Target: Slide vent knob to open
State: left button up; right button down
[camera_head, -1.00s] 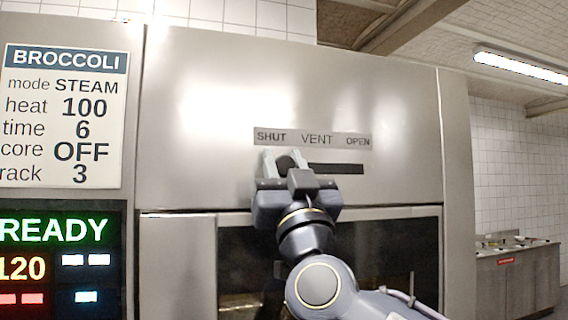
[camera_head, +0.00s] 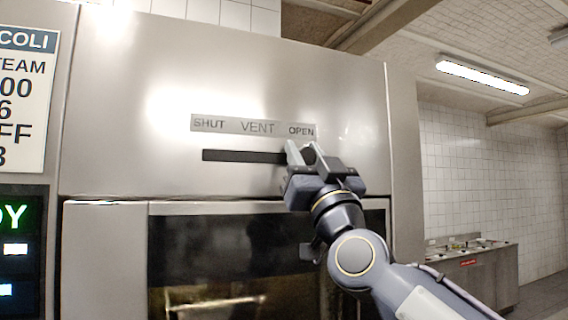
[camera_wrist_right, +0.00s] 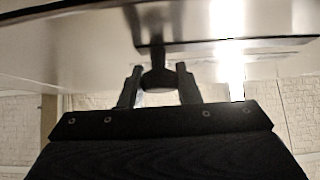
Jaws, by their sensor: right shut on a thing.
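The vent label (camera_head: 254,127) reads SHUT, VENT, OPEN from left to right on the steel oven front. Below it runs a dark horizontal slot (camera_head: 240,156). My right gripper (camera_head: 303,153) is at the slot's right end, under the word OPEN. In the right wrist view the dark vent knob (camera_wrist_right: 158,78) sits between the two fingers of my right gripper (camera_wrist_right: 159,84), which are shut on it. In the head view the fingers mostly hide the knob. The slot left of the gripper is bare. My left gripper is not in view.
The oven door with a dark window (camera_head: 240,262) is below the slot, close under my right arm. A recipe card (camera_head: 25,95) and a lit display (camera_head: 18,240) are at the left. A steel counter (camera_head: 478,275) stands farther back at the right.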

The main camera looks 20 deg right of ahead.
jog(key=shift+d, duration=0.1)
jog(key=c, duration=1.5)
grip_release()
jog(key=o, duration=0.4)
jog(key=shift+d, duration=0.25)
jog(key=shift+a, duration=0.15)
jog(key=b+v, duration=0.3)
jog(key=v, duration=0.4)
jog(key=shift+s+f, duration=0.25)
jog(key=shift+s, duration=0.1)
